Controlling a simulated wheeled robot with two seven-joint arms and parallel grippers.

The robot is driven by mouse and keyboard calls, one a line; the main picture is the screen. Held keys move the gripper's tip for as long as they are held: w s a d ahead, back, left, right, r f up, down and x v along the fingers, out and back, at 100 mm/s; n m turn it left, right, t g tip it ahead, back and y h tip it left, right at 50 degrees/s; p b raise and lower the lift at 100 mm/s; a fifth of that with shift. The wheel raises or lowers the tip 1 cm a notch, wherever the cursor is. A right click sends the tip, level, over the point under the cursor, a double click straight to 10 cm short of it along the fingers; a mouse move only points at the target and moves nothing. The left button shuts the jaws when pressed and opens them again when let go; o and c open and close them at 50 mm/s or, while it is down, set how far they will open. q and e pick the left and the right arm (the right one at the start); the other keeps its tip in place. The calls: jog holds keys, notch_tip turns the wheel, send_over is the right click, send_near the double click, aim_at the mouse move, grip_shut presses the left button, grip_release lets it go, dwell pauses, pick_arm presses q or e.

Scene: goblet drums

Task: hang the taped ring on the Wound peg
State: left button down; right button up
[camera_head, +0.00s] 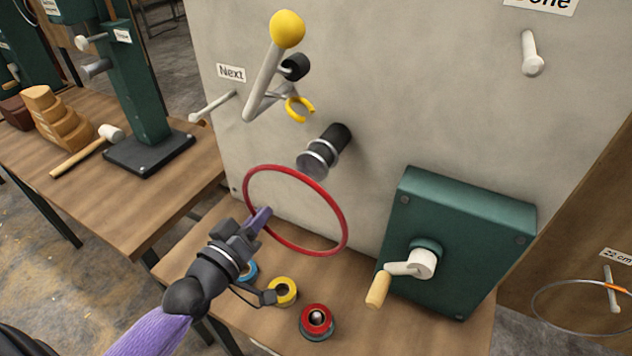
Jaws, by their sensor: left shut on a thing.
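The ring (346,228) is red all the way round where it shows. My left gripper (262,216) is shut on its left side and holds it tilted in front of the grey panel, above the table. A white peg (531,54) sticks out at the panel's upper right, under a cut-off label (541,4) ending in "one". Another white peg (212,106) sits at the left beside a label reading "Next" (231,73). Both pegs are bare. No label reading "Wound" is readable. My right gripper is out of view.
A yellow-knobbed lever (287,29), a dark roller (325,151) and a green crank box (460,240) stick out from the panel (420,80). Tape rolls (317,320) stand on the table below. A thin hoop (538,310) hangs at far right.

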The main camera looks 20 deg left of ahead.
pick_arm(q)
jog(key=s+r+p, duration=0.6)
jog(key=s+p, duration=0.1)
jog(key=s, duration=0.2)
jog(key=shift+s+a, duration=0.25)
jog(key=shift+a, duration=0.1)
